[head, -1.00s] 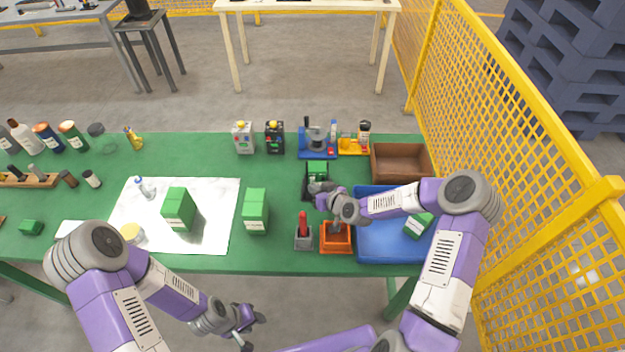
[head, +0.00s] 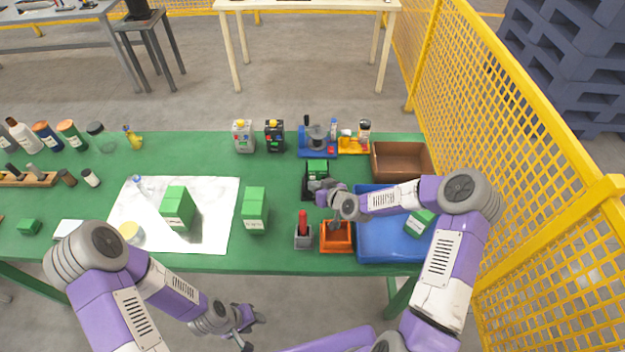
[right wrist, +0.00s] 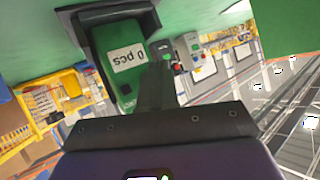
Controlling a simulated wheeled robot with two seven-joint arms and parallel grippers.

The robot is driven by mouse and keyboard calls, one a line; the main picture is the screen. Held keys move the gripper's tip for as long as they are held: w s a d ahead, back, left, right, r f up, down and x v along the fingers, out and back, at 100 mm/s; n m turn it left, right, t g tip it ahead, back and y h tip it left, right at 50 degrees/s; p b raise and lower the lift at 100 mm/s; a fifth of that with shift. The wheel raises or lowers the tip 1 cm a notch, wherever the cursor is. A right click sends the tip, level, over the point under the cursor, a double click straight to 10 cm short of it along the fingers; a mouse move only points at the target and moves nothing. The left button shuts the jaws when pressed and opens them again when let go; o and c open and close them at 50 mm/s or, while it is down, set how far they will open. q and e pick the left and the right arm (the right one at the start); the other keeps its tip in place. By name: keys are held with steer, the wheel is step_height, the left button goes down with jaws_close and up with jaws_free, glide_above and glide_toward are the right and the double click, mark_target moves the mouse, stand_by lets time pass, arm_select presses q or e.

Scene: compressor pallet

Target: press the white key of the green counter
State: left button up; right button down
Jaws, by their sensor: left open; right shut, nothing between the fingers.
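The green counter (head: 317,168) stands in a black holder on the green table, right of the middle in the head view. The right wrist view shows the counter (right wrist: 122,62) close up, with a white label reading "0 pcs". I cannot make out its white key; the finger hides part of its face. My right gripper (head: 314,185) is shut and empty, just on the near side of the counter. In the right wrist view its fingertips (right wrist: 160,72) overlap the counter's edge; I cannot tell whether they touch. My left gripper (head: 247,328) is open and empty, off the table's near edge.
A blue tray (head: 375,245), an orange bin (head: 336,249) and a grey holder with a red handle (head: 303,232) are near my right arm. A blue stand (head: 318,154) and a brown box (head: 402,176) sit behind. Green boxes (head: 177,205) stand left.

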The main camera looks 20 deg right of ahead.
steer(key=shift+w+d+b, duration=0.15)
steer(key=shift+w+b, duration=0.15)
steer(key=shift+w, duration=0.2)
stand_by(0.9)
steer(key=shift+s, duration=0.15)
steer(key=shift+s+a, duration=0.2)
steer(key=shift+s, duration=0.55)
steer(key=shift+s+a, duration=0.25)
steer(key=shift+s, duration=0.55)
steer(key=shift+s+a, duration=0.2)
steer(key=shift+s, duration=0.6)
steer(key=shift+s+a, duration=0.25)
steer(key=shift+s, duration=0.55)
